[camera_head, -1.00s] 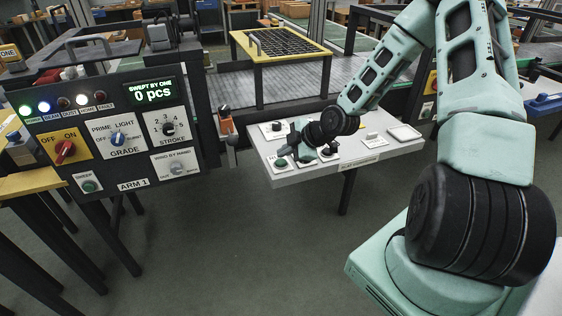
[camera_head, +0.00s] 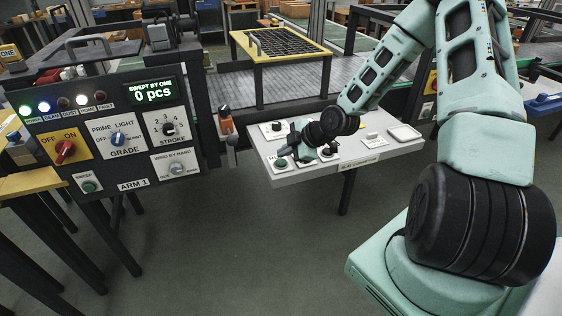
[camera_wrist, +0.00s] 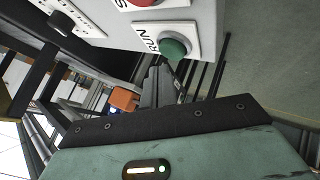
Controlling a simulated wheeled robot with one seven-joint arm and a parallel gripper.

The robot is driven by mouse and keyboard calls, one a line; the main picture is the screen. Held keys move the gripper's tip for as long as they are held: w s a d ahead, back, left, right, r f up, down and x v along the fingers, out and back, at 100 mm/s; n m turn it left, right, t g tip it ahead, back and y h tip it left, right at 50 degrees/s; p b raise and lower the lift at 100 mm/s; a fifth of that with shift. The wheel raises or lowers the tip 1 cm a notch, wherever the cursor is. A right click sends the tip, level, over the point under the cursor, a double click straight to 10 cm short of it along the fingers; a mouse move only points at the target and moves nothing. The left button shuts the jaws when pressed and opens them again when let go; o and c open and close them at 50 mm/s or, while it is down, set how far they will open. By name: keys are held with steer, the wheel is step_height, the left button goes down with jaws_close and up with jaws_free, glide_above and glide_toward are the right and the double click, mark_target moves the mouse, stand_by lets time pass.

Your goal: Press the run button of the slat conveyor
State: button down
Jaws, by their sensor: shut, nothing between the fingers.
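The slat conveyor's control panel (camera_head: 330,170) is a light grey slanted board in the middle of the head view. Its green run button (camera_head: 281,162) sits at the panel's left front corner. In the wrist view the green button (camera_wrist: 172,48) has the word RUN beside it, with part of a red button (camera_wrist: 143,3) next to it. My gripper (camera_head: 297,148) is over the panel's left part, close to the green button. In the wrist view the fingers (camera_wrist: 158,78) are shut and empty, their tips just below the button in the picture. Whether they touch it I cannot tell.
The ARM 1 panel (camera_head: 105,135) with lit lamps and knobs stands at the left. An orange-topped device (camera_head: 225,124) is between the two panels. The slatted conveyor bed (camera_head: 285,85) lies behind. Open floor (camera_head: 240,255) is in front.

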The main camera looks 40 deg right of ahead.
steer(key=shift+f, duration=0.15)
steer(key=shift+f+b, duration=0.3)
